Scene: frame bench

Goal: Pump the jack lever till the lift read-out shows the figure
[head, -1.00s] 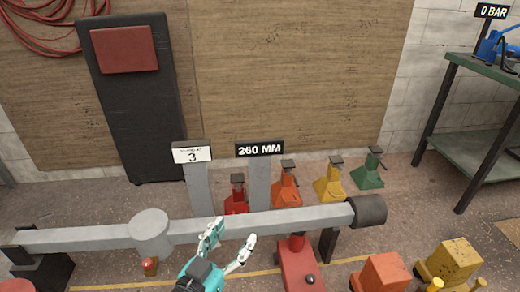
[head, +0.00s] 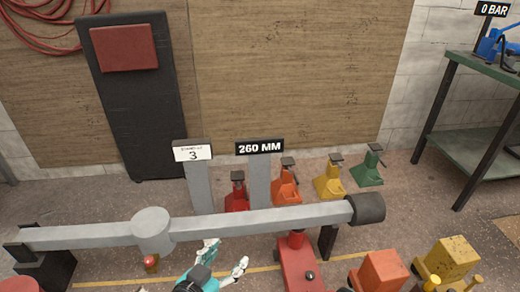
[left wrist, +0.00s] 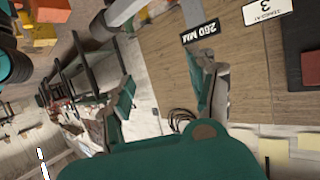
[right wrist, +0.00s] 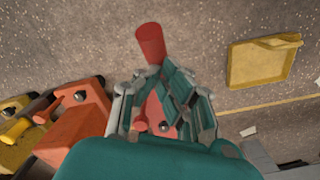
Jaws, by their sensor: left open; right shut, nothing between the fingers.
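The lift read-out (head: 259,147) shows 260 MM on a grey post; it also appears upside down in the left wrist view (left wrist: 201,35). A red jack (head: 300,268) stands below the grey beam (head: 270,222). I cannot make out its lever in the head view. My left gripper (head: 225,259) is open and empty, left of the red jack and just below the beam. My right gripper (right wrist: 170,84) shows only in the right wrist view, shut and empty over the red jack's body (right wrist: 154,116).
Orange (head: 383,272) and yellow (head: 450,262) jacks stand right of the red one. Several coloured stands line the wall behind the beam. A green bench (head: 470,72) is at right, with a 0 BAR display (head: 491,9).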

